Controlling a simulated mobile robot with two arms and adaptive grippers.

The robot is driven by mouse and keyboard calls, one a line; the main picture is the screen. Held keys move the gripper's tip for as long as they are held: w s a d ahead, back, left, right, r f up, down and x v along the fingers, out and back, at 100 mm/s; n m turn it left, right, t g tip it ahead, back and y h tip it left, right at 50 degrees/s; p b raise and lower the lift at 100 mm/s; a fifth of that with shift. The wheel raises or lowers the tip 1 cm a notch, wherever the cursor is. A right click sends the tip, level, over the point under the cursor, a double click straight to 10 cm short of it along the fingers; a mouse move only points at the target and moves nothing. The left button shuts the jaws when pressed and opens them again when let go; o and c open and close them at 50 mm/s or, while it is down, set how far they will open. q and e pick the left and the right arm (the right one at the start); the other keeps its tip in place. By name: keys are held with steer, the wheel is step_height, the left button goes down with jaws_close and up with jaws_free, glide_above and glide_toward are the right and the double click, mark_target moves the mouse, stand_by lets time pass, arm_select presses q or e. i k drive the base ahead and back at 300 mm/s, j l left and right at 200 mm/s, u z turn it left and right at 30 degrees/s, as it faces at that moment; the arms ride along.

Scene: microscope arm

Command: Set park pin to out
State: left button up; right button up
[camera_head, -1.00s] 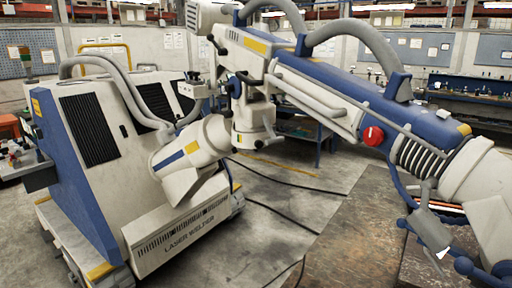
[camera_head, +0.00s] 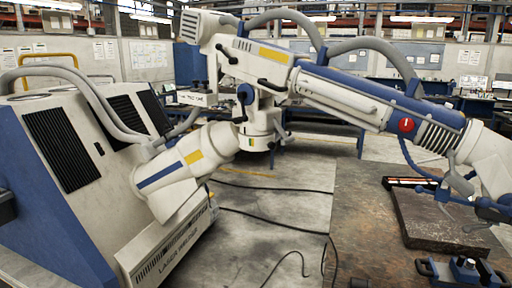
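The jointed white and blue arm (camera_head: 330,90) of a laser welder runs from its cabinet on the left to a head at the right edge. A red round knob (camera_head: 406,125) with a white mark sits on its side near the head. Neither of my grippers is in view.
The welder cabinet (camera_head: 60,230) fills the left side. A workbench (camera_head: 365,220) at right carries a thick metal plate (camera_head: 435,217) and a blue and black fixture (camera_head: 462,270). Black cables lie on the grey floor (camera_head: 270,195) between them.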

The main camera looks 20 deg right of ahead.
mark_target(271, 145)
steer(key=i+j+z, duration=0.1)
steer(key=i+j, duration=0.25)
steer(key=i+j+z, duration=0.1)
steer(key=i+j, duration=0.2)
steer(key=j, duration=0.2)
steer(key=i+j+z, duration=0.15)
steer(key=i+j, duration=0.15)
steer(key=j, duration=0.15)
